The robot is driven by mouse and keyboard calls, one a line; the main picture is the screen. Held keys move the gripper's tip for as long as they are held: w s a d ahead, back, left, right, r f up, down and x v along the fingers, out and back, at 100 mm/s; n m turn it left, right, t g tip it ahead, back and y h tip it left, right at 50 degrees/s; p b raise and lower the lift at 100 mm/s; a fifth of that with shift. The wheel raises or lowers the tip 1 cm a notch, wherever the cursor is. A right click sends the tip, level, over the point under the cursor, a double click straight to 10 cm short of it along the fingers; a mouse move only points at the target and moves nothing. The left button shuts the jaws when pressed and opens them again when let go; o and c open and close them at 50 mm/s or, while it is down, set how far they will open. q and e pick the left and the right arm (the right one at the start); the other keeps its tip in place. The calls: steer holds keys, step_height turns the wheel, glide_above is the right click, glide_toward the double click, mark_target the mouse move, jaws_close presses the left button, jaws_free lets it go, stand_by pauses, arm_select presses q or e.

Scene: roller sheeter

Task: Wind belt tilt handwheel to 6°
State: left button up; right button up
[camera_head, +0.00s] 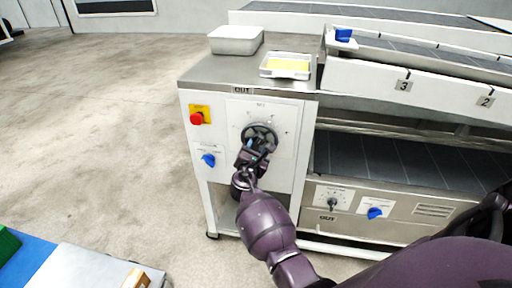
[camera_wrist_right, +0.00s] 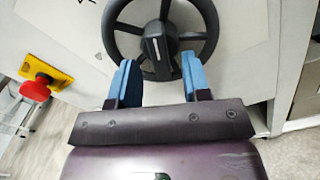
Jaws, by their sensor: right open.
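The black spoked handwheel (camera_head: 258,133) is on the white front panel of the machine cabinet, with a dial scale around it that is too small to read. In the right wrist view the handwheel (camera_wrist_right: 157,38) shows its dark hub and spokes at the top middle. My right gripper (camera_head: 250,146) is in front of the wheel's lower part. Its two blue fingertips (camera_wrist_right: 157,72) are apart, one on each side below the hub, near the lower rim. I cannot tell if they touch the wheel. My left gripper is not in view.
A red button on a yellow plate (camera_head: 199,116) and a blue knob (camera_head: 208,160) are left of the wheel. A grey bin (camera_head: 236,40) and a white tray (camera_head: 286,65) stand on top. The conveyor (camera_head: 405,84) extends right. Open floor lies left.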

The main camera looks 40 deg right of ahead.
steer(key=shift+w+d, duration=0.4)
steer(key=shift+d, duration=0.1)
steer(key=shift+w+d, duration=0.1)
steer(key=shift+d, duration=0.05)
jaws_close()
